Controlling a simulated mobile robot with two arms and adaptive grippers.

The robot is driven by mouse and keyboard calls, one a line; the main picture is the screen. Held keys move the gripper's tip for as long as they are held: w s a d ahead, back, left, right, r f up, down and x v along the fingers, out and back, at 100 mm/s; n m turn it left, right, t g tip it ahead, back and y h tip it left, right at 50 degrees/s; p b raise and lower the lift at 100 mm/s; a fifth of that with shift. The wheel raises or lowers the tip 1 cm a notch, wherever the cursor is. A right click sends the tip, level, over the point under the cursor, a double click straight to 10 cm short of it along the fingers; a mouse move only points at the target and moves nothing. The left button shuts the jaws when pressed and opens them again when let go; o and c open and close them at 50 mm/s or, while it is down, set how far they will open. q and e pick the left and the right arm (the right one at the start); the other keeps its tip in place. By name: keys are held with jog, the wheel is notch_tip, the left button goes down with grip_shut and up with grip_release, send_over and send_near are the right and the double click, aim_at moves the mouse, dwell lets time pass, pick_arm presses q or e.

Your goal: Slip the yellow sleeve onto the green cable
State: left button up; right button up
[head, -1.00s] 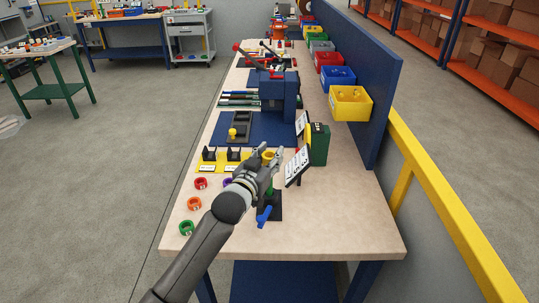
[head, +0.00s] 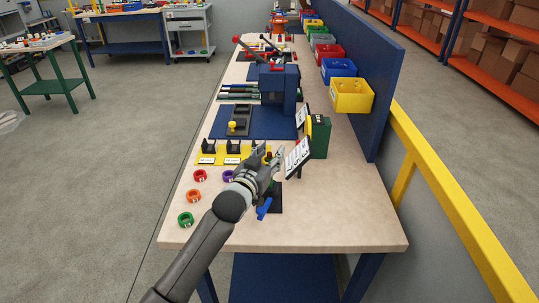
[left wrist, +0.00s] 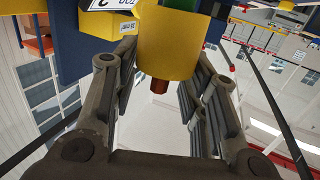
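My left gripper (head: 276,157) is over the small dark stand near the front of the bench. In the left wrist view, its fingers (left wrist: 162,60) are on both sides of the yellow sleeve (left wrist: 165,45), apparently shut on it. A reddish-brown tip (left wrist: 159,86) sticks out of one end of the sleeve, and green shows at its other end. The gripper mostly hides the sleeve there. My right gripper is not in view.
A tilted white panel (head: 297,157) and a green box (head: 320,137) stand close right of the gripper. The bench's front right (head: 340,215) is clear.

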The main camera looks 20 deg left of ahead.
pick_arm(q)
jog(key=shift+o, duration=1.4)
jog(key=shift+s, duration=0.2)
jog(key=s+a, duration=0.1)
jog(key=s, duration=1)
jog(key=shift+s+a+r, duration=0.2)
jog(key=shift+s+r, duration=0.05)
jog(key=shift+r, duration=0.1)
jog(key=shift+f, duration=0.1)
